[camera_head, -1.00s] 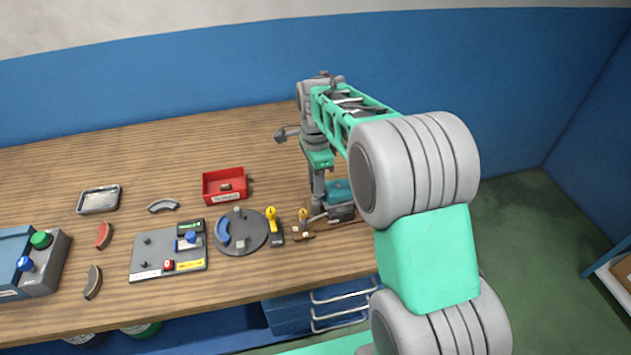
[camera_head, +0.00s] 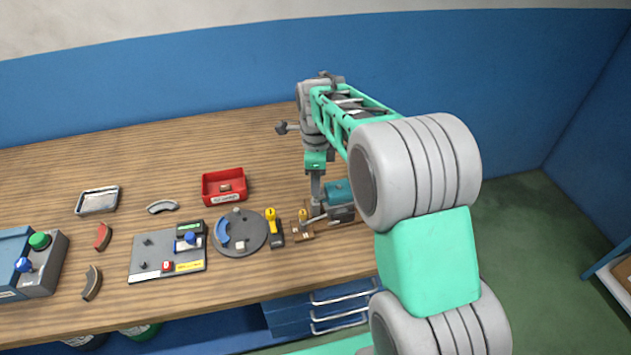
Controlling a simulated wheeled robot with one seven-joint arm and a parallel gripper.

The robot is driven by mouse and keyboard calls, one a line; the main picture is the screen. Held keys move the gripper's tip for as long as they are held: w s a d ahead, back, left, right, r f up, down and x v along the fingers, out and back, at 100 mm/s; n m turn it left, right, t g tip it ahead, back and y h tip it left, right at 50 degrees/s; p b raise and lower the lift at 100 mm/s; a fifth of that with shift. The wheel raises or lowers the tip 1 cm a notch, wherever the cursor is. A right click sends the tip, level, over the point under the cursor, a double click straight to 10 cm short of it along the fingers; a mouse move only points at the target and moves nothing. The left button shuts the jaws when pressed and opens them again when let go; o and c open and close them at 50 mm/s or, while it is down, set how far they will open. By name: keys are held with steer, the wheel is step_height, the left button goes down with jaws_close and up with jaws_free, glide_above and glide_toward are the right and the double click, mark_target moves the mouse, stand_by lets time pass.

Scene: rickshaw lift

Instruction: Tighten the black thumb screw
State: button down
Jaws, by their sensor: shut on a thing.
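My gripper (camera_head: 316,208) points down at the right part of the bench, beside a small teal and grey device (camera_head: 341,195). Its fingers are small in this view and appear shut low down, next to the device's left side. What they hold is too small and too covered to make out. I cannot pick out the black thumb screw with certainty; it may be hidden at the fingers. A small brown block with a yellow top (camera_head: 303,228) stands just in front of the fingers.
Left of the gripper are a yellow-handled tool (camera_head: 273,227), a round grey plate (camera_head: 255,246), a red bin (camera_head: 208,196) and a grey panel (camera_head: 146,270). A metal tray (camera_head: 98,201) and curved pieces lie farther left. The back of the bench is clear.

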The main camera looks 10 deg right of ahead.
steer(key=c, duration=1.2)
jaws_free()
step_height(320, 180, up, 8)
steer(key=shift+f+b, duration=0.25)
steer(key=shift+b, duration=0.35)
steer(key=shift+r, duration=0.2)
